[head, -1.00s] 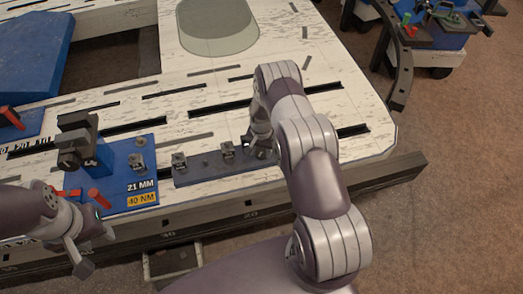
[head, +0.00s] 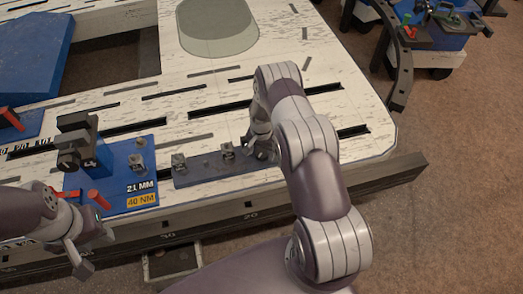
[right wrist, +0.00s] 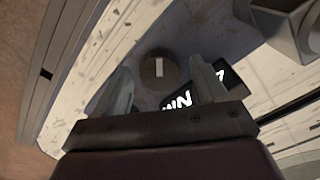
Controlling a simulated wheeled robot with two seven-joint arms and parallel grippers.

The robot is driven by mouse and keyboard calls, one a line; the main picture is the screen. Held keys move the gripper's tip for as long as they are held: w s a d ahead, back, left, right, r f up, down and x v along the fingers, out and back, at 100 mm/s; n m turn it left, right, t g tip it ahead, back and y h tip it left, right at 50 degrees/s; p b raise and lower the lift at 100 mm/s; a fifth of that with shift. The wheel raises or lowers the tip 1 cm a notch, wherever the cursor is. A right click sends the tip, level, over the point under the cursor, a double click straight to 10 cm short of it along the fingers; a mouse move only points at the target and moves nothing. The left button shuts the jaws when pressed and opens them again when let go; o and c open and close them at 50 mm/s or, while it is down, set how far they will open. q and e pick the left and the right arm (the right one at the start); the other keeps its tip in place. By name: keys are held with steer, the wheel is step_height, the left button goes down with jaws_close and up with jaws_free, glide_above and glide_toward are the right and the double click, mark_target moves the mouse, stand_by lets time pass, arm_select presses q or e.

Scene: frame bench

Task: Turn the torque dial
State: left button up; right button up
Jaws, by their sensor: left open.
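The torque dial (right wrist: 152,74) is a dark round knob with a white mark, seen in the right wrist view. My right gripper (right wrist: 163,88) is open, with one finger on each side of the dial and a gap visible on both sides. In the head view my right gripper (head: 259,140) is at the right end of a grey strip (head: 205,173), and my arm hides much of that spot. My left gripper (head: 88,250) is open and empty, in front of the bench's near edge at the lower left.
A blue plate (head: 119,186) left of the strip carries a dark block (head: 78,150), red handles and labels reading 21 MM and 40 NM. A dark panel (right wrist: 222,88) with white letters lies beside the dial. The slotted bench top (head: 330,105) is mostly clear behind.

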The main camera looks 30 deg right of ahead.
mark_target(261, 153)
steer(key=shift+r, duration=0.1)
step_height(261, 153, up, 12)
steer(key=p, duration=0.2)
steer(key=shift+r, duration=0.25)
